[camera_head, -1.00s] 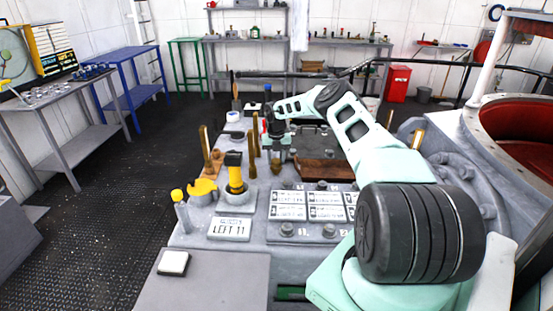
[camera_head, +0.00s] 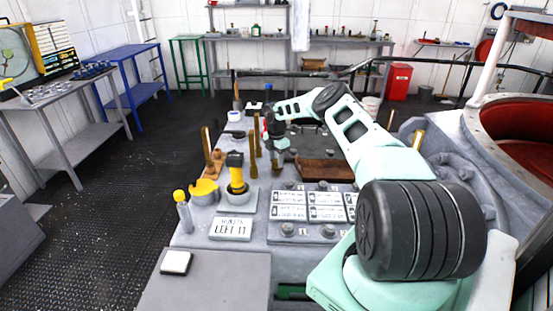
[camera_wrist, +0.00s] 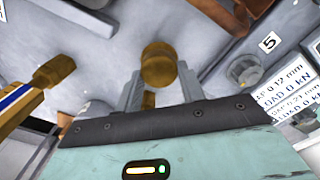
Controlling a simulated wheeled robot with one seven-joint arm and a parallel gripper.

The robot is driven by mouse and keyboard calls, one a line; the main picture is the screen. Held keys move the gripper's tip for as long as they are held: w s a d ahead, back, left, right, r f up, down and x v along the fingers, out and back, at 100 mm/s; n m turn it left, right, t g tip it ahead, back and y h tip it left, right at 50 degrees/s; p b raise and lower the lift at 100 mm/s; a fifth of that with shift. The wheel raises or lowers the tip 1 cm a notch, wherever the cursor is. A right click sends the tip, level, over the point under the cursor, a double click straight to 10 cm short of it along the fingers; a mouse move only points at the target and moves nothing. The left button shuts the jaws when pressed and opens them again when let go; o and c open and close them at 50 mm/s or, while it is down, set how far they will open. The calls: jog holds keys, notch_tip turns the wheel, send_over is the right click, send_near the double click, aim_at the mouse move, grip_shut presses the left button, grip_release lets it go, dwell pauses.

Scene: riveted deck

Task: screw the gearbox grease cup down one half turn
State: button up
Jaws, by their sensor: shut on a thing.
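The grease cup (camera_wrist: 158,66) is a small round brass cap. In the wrist view it sits between the tips of my gripper (camera_wrist: 160,82), which is shut on it. The cup stands over the grey metal top, and its lower part is hidden from the wrist camera. In the head view my gripper (camera_head: 279,158) points down at the middle of the grey machine top, left of a rust-brown tray. The cup is too small there to make out clearly.
Brass upright bars (camera_head: 253,157) stand just left of my gripper. A yellow-and-black handle (camera_head: 236,172) is nearer and left. The brown tray (camera_head: 318,171) lies close on the right. Plates with printed readings (camera_head: 307,206) lie in front. A brass-ended bar (camera_wrist: 38,85) shows left in the wrist view.

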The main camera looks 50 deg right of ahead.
aim_at(276, 161)
jog(key=m, duration=0.5)
jog(key=shift+w+d+r+m+p, duration=0.1)
jog(key=shift+w+r+m+p, duration=0.2)
jog(key=shift+r+p, duration=0.1)
dwell(0.3)
jog(key=o, duration=1)
jog(key=shift+s, duration=0.1)
jog(key=shift+f, duration=0.2)
notch_tip(276, 161, up, 18)
jog(key=b, duration=0.2)
jog(key=shift+f+b, duration=0.25)
jog(key=shift+b, duration=0.1)
